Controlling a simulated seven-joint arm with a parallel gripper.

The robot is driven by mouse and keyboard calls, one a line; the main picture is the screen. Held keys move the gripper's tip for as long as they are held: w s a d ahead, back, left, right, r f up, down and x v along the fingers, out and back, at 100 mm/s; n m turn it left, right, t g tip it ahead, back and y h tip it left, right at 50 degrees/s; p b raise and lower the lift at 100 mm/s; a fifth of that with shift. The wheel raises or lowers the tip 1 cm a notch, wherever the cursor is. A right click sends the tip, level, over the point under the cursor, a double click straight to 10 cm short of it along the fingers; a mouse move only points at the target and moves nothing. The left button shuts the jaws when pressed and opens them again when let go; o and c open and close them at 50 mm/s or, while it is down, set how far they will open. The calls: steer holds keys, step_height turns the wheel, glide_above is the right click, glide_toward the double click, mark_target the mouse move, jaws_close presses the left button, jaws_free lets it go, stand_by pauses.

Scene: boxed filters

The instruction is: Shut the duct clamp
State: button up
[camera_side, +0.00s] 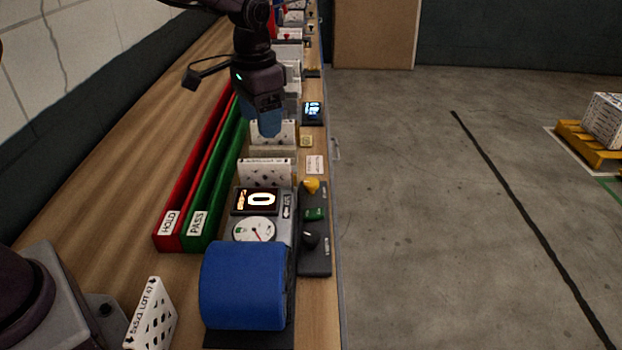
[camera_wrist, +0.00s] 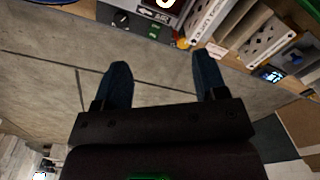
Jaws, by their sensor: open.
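No part is plainly marked as a duct clamp, and I cannot tell which one it is. A wide blue drum (camera_side: 243,286) stands at the bench's near end, behind it a grey unit with a round dial (camera_side: 254,230) and a lit display (camera_side: 256,200) reading 0. A dark control strip (camera_side: 316,255) beside them carries a yellow knob (camera_side: 311,185), a green switch (camera_side: 315,214) and a black knob (camera_side: 310,237). My gripper (camera_side: 265,128) hangs beyond these, over white filters. In the wrist view my gripper (camera_wrist: 162,78) is open, its blue fingers apart with nothing between them.
Red (camera_side: 172,232) and green (camera_side: 200,238) troughs labelled HOLD and PASS run along the bench's left. White perforated filters (camera_side: 264,171) stand in a row. A small screen (camera_side: 312,112) sits near the right edge. Open floor (camera_side: 420,220) lies right of the bench.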

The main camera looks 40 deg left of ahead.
mark_target(311, 182)
steer(key=w+a+f+m, duration=0.1)
steer(key=w+f+m, duration=0.2)
steer(key=w+f, duration=0.3)
steer(key=w+a+f+m, duration=0.1)
steer(key=w+f+m, duration=0.3)
steer(key=w, duration=0.4)
steer(key=f, duration=1.2)
steer(key=shift+d, duration=0.25)
